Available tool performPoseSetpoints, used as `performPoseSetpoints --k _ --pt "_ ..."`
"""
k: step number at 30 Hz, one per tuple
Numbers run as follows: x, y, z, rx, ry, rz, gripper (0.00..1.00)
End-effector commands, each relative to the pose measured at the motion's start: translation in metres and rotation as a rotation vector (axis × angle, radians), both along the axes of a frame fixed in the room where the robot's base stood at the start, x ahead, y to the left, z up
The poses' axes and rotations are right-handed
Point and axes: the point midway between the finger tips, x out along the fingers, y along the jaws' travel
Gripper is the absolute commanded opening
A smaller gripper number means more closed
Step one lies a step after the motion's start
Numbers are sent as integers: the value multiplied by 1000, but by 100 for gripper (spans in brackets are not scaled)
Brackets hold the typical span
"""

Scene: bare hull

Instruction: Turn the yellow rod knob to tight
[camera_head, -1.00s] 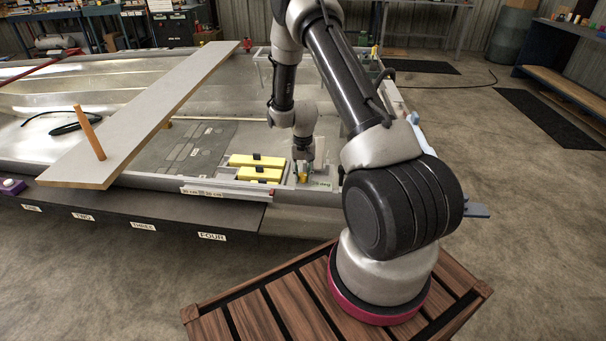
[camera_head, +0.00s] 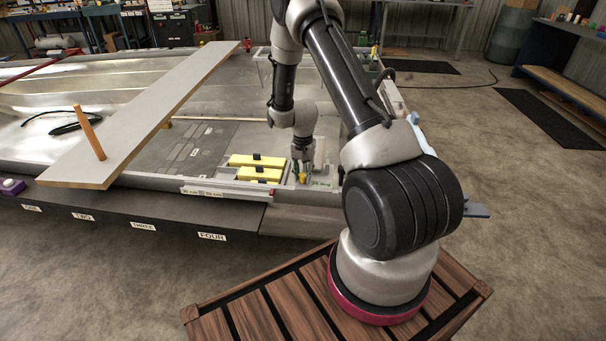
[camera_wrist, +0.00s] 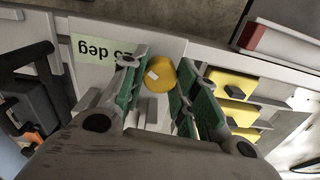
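The yellow rod knob (camera_wrist: 158,76) shows in the wrist view as a short round yellow knob with a small pale mark on its top. My gripper (camera_wrist: 157,68) has its green-padded fingers on both sides of it. The right finger is very close to the knob, and a narrow light strip seems to show on the left. I cannot tell whether both pads touch it. A pale label (camera_wrist: 100,52) ending in "deg" lies beside the left finger. In the head view my gripper (camera_head: 303,172) points down at the hull's near edge, with a bit of yellow under it.
Yellow blocks with black parts (camera_head: 255,160) sit in a tray left of my gripper. A long grey plank (camera_head: 165,110) with an orange stick (camera_head: 91,136) on it lies across the hull. A dark shelf marked with number words (camera_head: 130,220) runs along the near side.

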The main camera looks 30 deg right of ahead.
Motion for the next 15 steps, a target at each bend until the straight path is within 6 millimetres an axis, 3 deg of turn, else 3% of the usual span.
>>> performPoseSetpoints --k 11,15 --pt "0 0 1 -1 -1 0 40" --pt "1 0 12 0 -1 0 40"
